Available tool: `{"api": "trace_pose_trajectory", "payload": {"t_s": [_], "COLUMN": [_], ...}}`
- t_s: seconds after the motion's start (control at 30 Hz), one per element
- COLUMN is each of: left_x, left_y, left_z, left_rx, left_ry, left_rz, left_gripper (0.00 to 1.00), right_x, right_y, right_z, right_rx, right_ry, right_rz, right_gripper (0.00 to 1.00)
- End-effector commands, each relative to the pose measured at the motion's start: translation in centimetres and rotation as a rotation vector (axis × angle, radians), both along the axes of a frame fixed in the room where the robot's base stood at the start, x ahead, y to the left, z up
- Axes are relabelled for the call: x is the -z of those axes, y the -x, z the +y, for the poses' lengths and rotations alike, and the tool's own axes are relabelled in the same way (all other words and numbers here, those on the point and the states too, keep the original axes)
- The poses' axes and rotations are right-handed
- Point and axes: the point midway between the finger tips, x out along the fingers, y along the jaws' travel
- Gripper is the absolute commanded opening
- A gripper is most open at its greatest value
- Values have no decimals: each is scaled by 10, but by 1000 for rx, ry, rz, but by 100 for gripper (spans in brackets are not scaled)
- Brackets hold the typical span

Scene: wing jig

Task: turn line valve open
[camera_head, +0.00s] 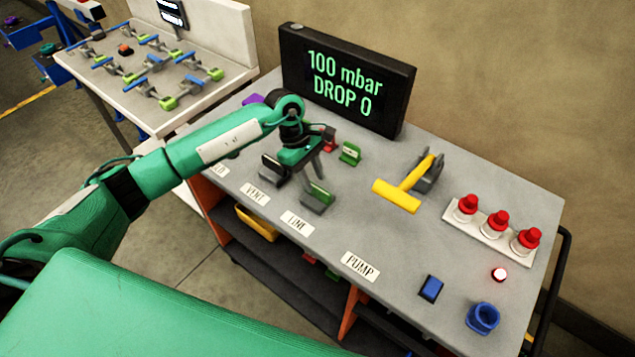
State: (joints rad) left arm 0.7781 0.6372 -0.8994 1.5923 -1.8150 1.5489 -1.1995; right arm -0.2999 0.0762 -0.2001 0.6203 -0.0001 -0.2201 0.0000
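The line valve (318,199) is a small green-topped piece on a dark grey base, behind the LINE label (297,223) on the grey bench top. My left gripper (313,182) points down right at this valve, with its fingers at the back of the green part. The fingers and gripper body hide part of the valve, and I cannot tell whether they touch it or how far apart they are. The handle's exact angle is hard to make out. My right gripper is not in view.
A black display (345,82) reads "100 mbar DROP 0". The dark vent valve (274,168) stands close left of my gripper. A green block (350,153) and a red block (328,138) stand behind it. A yellow-handled pump (400,194) and red-capped bottles (497,223) are farther right.

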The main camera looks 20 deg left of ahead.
Motion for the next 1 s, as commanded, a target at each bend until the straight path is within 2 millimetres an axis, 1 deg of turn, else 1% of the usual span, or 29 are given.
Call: {"api": "trace_pose_trajectory", "payload": {"t_s": [0.03, 0.1, 0.3, 0.43, 0.63, 0.67, 0.7, 0.77, 0.8, 0.83, 1.0], "left_x": [6, 16, 35, 39, 40, 40, 39, 39, 39, 39, 39], "left_y": [2, 4, 5, 5, 5, 5, 5, 5, 5, 5, 5], "left_z": [-4, -8, -14, -16, -15, -15, -15, -15, -15, -15, -15], "left_rx": [-1, -1, -1, -2, -2, -2, -2, -2, -2, -2, -3], "left_ry": [1, 1, 1, 1, 1, 1, 1, 1, 1, 1, 0], "left_rz": [3, 3, 1, -1, -1, -1, -1, -1, -1, -1, -1], "left_gripper": [35, 35, 35, 35, 35, 32, 24, 12, 4, 0, 0], "right_x": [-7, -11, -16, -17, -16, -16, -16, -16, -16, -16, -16], "right_y": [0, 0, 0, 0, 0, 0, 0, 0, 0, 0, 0], "right_z": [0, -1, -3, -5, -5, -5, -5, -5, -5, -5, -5], "right_rx": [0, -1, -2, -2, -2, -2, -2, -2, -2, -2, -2], "right_ry": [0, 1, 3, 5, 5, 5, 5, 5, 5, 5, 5], "right_rz": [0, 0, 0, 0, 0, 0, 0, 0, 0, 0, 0], "right_gripper": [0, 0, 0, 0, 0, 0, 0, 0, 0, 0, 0]}}
